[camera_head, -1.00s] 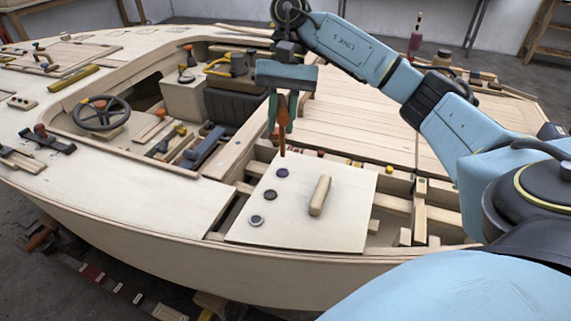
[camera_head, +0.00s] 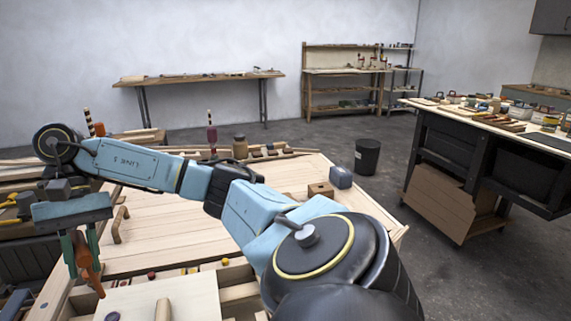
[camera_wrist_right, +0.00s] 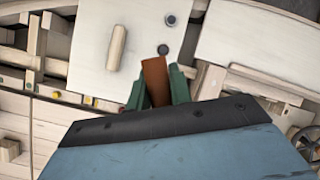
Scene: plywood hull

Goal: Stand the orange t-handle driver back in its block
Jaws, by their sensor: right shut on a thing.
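The orange driver (camera_head: 86,262) is in my right gripper (camera_head: 82,256), between its two green fingers, and hangs tip down above the hull at the left edge of the head view. In the right wrist view, its orange-brown body (camera_wrist_right: 155,80) shows between the fingers (camera_wrist_right: 160,88). The fingers hide part of it, and I cannot make out its T-bar. A small wooden block (camera_head: 320,190) with a dark spot on top sits on the far planked deck, well to the right of the gripper; I cannot tell for sure that it is the driver's block. My left gripper is out of view.
A blue-grey box (camera_head: 341,177) stands beside the small block. A pale panel (camera_head: 195,292) with a wooden grip lies below. A cluttered workbench (camera_head: 475,124) and a black bin (camera_head: 367,157) stand beyond.

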